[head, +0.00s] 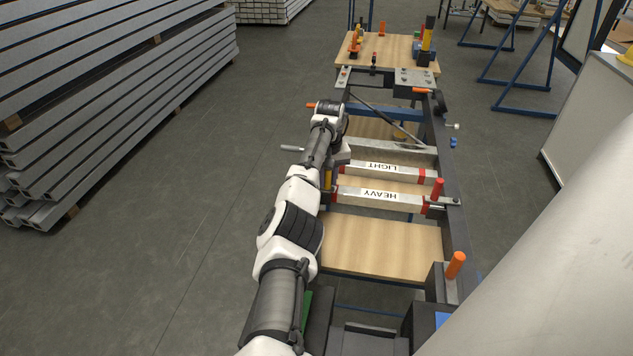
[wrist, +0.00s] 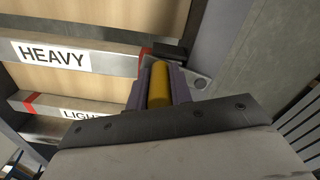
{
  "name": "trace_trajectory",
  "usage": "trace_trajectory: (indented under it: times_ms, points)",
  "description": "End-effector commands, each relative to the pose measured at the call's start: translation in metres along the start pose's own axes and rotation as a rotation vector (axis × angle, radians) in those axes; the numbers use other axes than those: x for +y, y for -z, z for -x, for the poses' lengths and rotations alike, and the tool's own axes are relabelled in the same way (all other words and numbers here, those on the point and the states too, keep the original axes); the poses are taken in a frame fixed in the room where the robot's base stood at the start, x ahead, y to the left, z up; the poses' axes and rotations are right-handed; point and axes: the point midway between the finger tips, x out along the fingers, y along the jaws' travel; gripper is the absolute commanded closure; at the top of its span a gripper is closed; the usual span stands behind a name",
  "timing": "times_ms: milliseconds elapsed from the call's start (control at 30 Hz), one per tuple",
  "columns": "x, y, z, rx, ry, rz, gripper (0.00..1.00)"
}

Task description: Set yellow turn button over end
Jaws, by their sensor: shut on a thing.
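The yellow turn button (wrist: 160,84) shows in the wrist view as an upright yellow cylinder between my fingers. My gripper (wrist: 159,88) is shut on it. In the head view a thin strip of yellow (head: 327,178) shows beside my arm, at the left side of the frame; the arm hides most of the area. The HEAVY bar (head: 378,197) lies across the frame. In the wrist view its red-banded end (wrist: 146,60) is close to the button. A dark block (wrist: 168,50) sits at that end. I cannot tell whether the button's plate overlaps the bar.
The LIGHT bar (head: 381,172) lies beyond the HEAVY bar. Orange handles (head: 437,189) (head: 455,264) stand on the frame's right side. A wooden board (head: 380,245) lies nearer me. Stacked metal beams (head: 120,90) are at the left, with clear floor (head: 170,230) between.

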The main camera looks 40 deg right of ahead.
Motion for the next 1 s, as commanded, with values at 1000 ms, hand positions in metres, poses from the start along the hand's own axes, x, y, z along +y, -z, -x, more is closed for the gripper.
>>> trace_trajectory:
  times_ms: [1000]
  points:
    - [0.0036,0.0058,0.0026,0.008,-0.002,0.152,0.62]
